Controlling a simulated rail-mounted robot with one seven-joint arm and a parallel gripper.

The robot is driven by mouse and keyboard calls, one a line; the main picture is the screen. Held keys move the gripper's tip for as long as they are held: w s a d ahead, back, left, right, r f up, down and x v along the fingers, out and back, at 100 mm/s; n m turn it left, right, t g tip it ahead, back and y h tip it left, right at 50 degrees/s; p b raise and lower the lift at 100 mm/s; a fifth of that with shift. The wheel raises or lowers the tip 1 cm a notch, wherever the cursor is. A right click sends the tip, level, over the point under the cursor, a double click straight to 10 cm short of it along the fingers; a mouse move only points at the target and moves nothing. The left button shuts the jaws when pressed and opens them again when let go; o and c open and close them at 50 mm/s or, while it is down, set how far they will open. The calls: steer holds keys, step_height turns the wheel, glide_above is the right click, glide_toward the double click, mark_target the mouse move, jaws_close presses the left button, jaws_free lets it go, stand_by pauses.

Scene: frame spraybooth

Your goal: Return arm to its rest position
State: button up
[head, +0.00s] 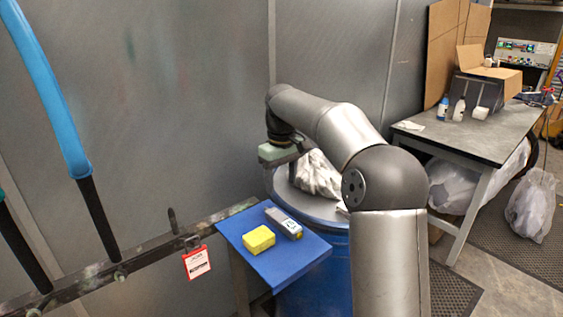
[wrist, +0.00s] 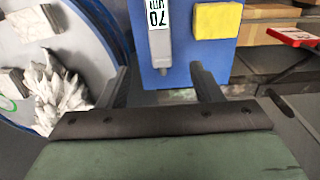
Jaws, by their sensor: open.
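My gripper (head: 283,154) hangs from my bent arm over the drum area in the head view. In the wrist view its two dark fingers (wrist: 158,76) stand apart with nothing between them. Beyond the fingertips is a small blue table (head: 292,268), holding a grey labelled tool (head: 284,222) and a yellow block (head: 258,239). The tool (wrist: 160,45) and the block (wrist: 217,20) also show in the wrist view, apart from the fingers. The fingers are hard to make out in the head view.
A blue drum (head: 318,290) with crumpled white cloth (head: 318,174) on its top stands beside the blue table. A rail with a red tag (head: 197,262) and blue-sleeved hoses (head: 52,95) are at left. A grey workbench (head: 462,135) with bottles and a carton stands at right.

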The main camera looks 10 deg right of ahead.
step_height(320, 180, up, 6)
steer(key=s+a+f+m+h, duration=0.15)
steer(key=s+f, duration=0.25)
steer(key=s, duration=0.9)
steer(key=s+f+m, duration=0.1)
steer(key=s+f, duration=0.3)
steer(key=s, duration=0.3)
steer(key=s+f+m+y, duration=0.1)
steer(key=s+f, duration=0.4)
steer(key=s, duration=0.3)
steer(key=s+d+f+m, duration=0.1)
steer(key=s+f, duration=0.3)
steer(key=s, duration=0.4)
steer(key=shift+s+f+m, duration=0.2)
steer(key=shift+s+m, duration=0.05)
steer(key=shift+m, duration=0.2)
